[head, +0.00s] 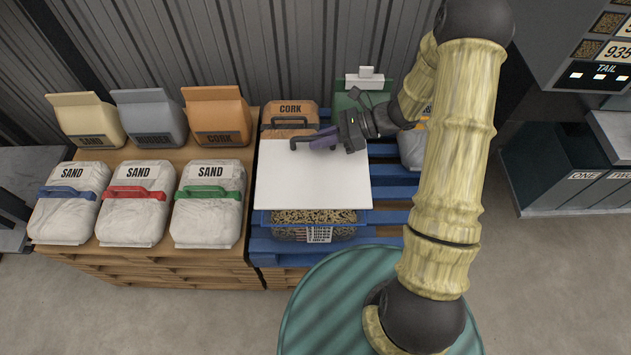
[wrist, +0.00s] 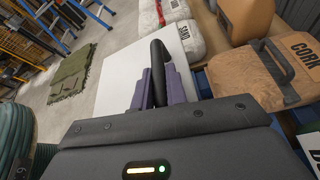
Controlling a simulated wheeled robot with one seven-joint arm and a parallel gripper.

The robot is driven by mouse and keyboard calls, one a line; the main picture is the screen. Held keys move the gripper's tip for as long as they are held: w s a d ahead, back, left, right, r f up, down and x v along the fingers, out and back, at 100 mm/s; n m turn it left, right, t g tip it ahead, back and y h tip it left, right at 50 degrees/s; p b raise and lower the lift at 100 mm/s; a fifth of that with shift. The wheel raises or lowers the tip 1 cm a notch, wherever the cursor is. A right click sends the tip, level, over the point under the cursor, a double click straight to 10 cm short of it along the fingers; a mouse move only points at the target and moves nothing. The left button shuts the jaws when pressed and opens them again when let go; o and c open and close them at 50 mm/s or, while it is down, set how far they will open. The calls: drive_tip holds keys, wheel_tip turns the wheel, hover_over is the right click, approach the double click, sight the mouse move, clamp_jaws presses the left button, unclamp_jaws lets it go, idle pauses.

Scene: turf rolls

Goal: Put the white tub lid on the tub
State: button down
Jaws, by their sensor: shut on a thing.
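The white tub lid (head: 313,185) is a flat white panel with a black bar handle (wrist: 158,65). My gripper (head: 318,138) is shut on this handle, with its purple fingers on either side of it in the wrist view (wrist: 159,85). The lid also shows in the wrist view (wrist: 115,72), beyond the fingers. The tub (head: 264,218) has a blue rim and holds tan granules, with a label on its front. The lid hides the tub's back part; a strip of granules shows in front of the lid's near edge. I cannot tell the gap between them.
The tub stands on a blue pallet (head: 385,215). To the left, white sand bags (head: 208,225) and upright bags stand on a wooden stack (head: 150,262). A cork bag (head: 290,113) and a green container (head: 350,98) are behind the lid. A bag (head: 412,150) is partly hidden by my arm.

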sight(329, 150)
wheel_tip(329, 150, down, 6)
drive_tip(key=shift+r, duration=0.1)
wheel_tip(329, 150, down, 4)
drive_tip(key=shift+r+b, duration=0.1)
drive_tip(key=shift+b, duration=0.35)
drive_tip(key=c, duration=1.4)
unclamp_jaws()
drive_tip(key=v, duration=1.2)
